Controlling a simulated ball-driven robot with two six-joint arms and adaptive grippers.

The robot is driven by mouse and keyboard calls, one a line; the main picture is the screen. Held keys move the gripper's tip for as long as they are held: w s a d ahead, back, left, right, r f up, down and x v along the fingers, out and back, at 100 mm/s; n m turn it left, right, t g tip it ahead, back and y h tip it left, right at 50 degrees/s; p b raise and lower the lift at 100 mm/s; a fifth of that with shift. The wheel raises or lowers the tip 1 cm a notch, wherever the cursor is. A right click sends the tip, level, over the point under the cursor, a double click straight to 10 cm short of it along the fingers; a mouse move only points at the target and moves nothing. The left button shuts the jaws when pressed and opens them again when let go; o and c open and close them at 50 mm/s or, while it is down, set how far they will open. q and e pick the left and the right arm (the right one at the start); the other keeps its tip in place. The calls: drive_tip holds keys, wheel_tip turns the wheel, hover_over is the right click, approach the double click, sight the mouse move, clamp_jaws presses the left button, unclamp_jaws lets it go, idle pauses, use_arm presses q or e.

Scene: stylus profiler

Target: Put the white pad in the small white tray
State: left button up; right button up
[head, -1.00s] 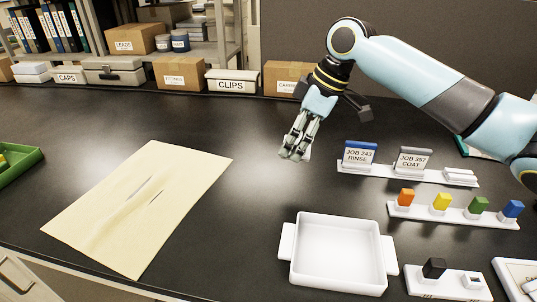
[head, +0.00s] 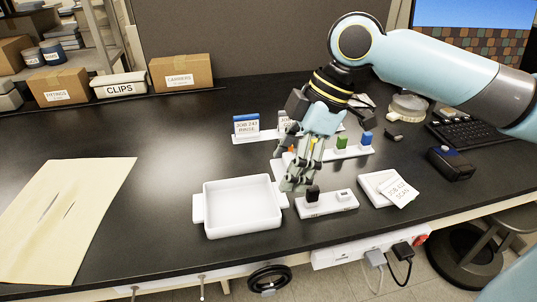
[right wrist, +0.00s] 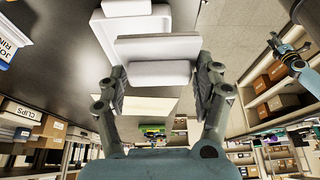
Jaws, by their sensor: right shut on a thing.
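The white pad (right wrist: 158,47) is a flat white piece with a greyish edge, held between the fingertips of my right gripper (right wrist: 159,80) in the right wrist view. In the head view my right gripper (head: 290,185) points down just right of the small white tray (head: 242,230), near its right handle; the pad cannot be made out there. The tray is shallow, with raised walls and a handle on each side, and its inside looks empty. White surfaces behind the pad in the wrist view look like part of this tray.
A white holder with a black block (head: 312,191) stands beside my right gripper. Behind are a rack with a blue-topped job card (head: 246,125) and colored blocks. A cream sheet (head: 65,215) lies left.

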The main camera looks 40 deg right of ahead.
sight(276, 170)
drive_tip(key=shift+s+f, duration=0.15)
drive_tip(key=shift+s, duration=0.6)
drive_tip(key=shift+f, duration=0.25)
drive_tip(key=w, duration=0.1)
drive_tip(key=w+a+f, duration=0.2)
drive_tip(key=shift+w+f, duration=0.15)
drive_tip(key=shift+w, duration=0.15)
drive_tip(key=w+a+f, duration=0.1)
drive_tip(key=w, duration=0.1)
drive_tip(key=w+a+f, duration=0.1)
drive_tip(key=w+f, duration=0.1)
drive_tip(key=w+a+f, duration=0.1)
drive_tip(key=w, duration=0.1)
drive_tip(key=shift+w+a+f, duration=0.15)
drive_tip(key=shift+w+f, duration=0.15)
use_arm(q)
drive_tip(key=shift+d+r+p, duration=0.45)
drive_tip(key=shift+r+p, duration=0.1)
drive_tip(key=shift+r, duration=0.15)
use_arm(e)
drive_tip(key=shift+f, duration=2.1)
drive_tip(key=o, duration=0.9)
drive_tip(key=shift+f, duration=0.1)
